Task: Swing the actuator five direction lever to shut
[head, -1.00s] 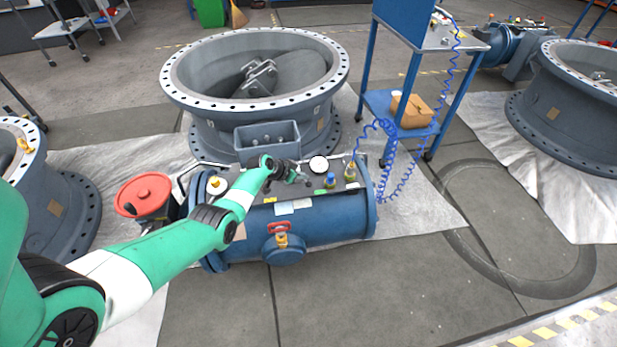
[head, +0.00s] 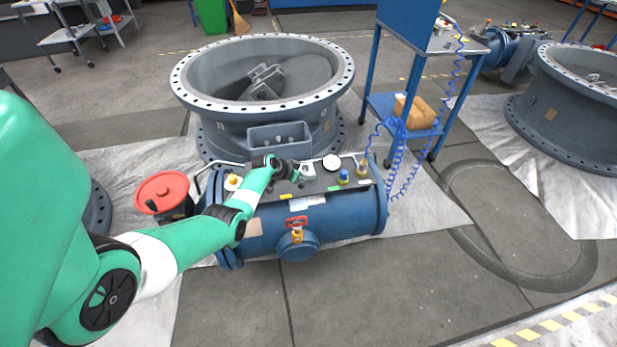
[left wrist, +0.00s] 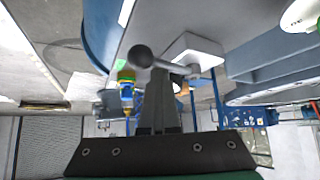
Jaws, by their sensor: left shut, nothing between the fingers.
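The blue actuator (head: 345,218) is a horizontal cylinder with a grey panel on top, in front of the large valve body. In the left wrist view, the direction lever (left wrist: 142,56) shows as a dark grey arm with a round knob, joined to a pale block (left wrist: 192,48). The block also shows small on the panel in the head view (head: 308,170). My left gripper (head: 298,174) is low over the panel, left of the round white gauge (head: 331,162). Its fingers (left wrist: 159,76) are shut and empty, right by the lever; I cannot tell whether they touch it. My right gripper is out of view.
Yellow and blue fittings (head: 344,176) stand on the panel right of the gripper. A blue coiled hose (head: 396,150) hangs from the blue stand on the right. The floor in front is clear.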

